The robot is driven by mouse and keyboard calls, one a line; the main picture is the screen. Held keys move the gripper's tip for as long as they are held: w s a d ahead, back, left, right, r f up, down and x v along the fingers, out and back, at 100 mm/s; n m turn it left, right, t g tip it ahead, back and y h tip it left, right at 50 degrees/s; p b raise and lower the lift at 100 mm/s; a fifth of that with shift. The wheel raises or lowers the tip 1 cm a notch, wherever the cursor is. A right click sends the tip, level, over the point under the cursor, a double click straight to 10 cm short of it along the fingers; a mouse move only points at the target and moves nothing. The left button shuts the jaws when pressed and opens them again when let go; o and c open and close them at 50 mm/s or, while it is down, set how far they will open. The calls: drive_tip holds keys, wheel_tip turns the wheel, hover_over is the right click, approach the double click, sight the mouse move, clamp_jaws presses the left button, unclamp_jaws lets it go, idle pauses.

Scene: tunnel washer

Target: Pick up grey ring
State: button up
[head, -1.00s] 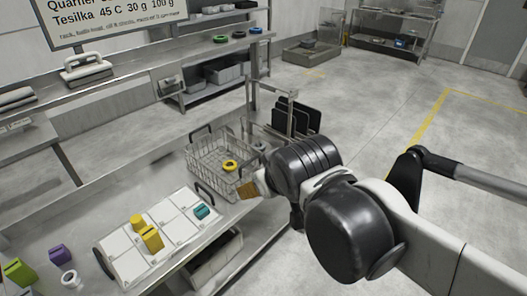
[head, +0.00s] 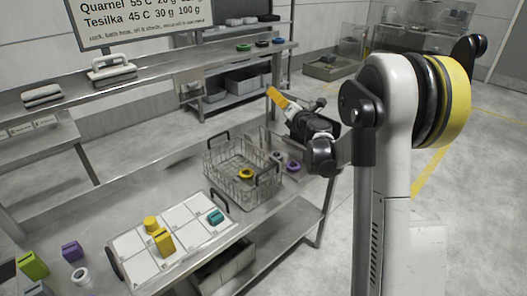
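A pale grey-white ring (head: 80,275) lies on the steel bench at the lower left, beside a purple block (head: 72,251). A greyish ring (head: 277,157) lies near the right end of the bench, just right of the wire basket and next to a purple ring (head: 293,166). My gripper (head: 285,103) is raised above the bench, behind and right of the basket, pointing up and left. An orange-yellow piece shows at its tip; I cannot tell whether it is part of the gripper or held. The finger opening is not clear.
The wire basket (head: 208,172) holds a yellow ring (head: 246,174). A white sectioned tray (head: 128,240) carries yellow pieces and a teal block (head: 215,217). A green block (head: 33,264) stands at far left. Green, black and blue rings sit on the rear shelf (head: 170,75).

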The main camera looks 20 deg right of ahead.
drive_tip(key=w+d+f+n+g+y, duration=0.1)
drive_tip(key=d+f+n+g+y, duration=0.2)
drive_tip(key=f+n, duration=1.15)
drive_tip(key=m+g+b, duration=0.1)
drive_tip(key=m+g, duration=0.1)
drive_tip(key=m, duration=0.2)
approach(277, 156)
drive_tip(key=b+x, duration=0.4)
drive_tip(key=x, duration=0.4)
drive_tip(key=shift+w+f, duration=0.3)
drive_tip(key=shift+f, duration=0.05)
drive_tip(key=shift+w+f, duration=0.1)
drive_tip(key=shift+w, duration=0.4)
drive_tip(key=c, duration=1.2)
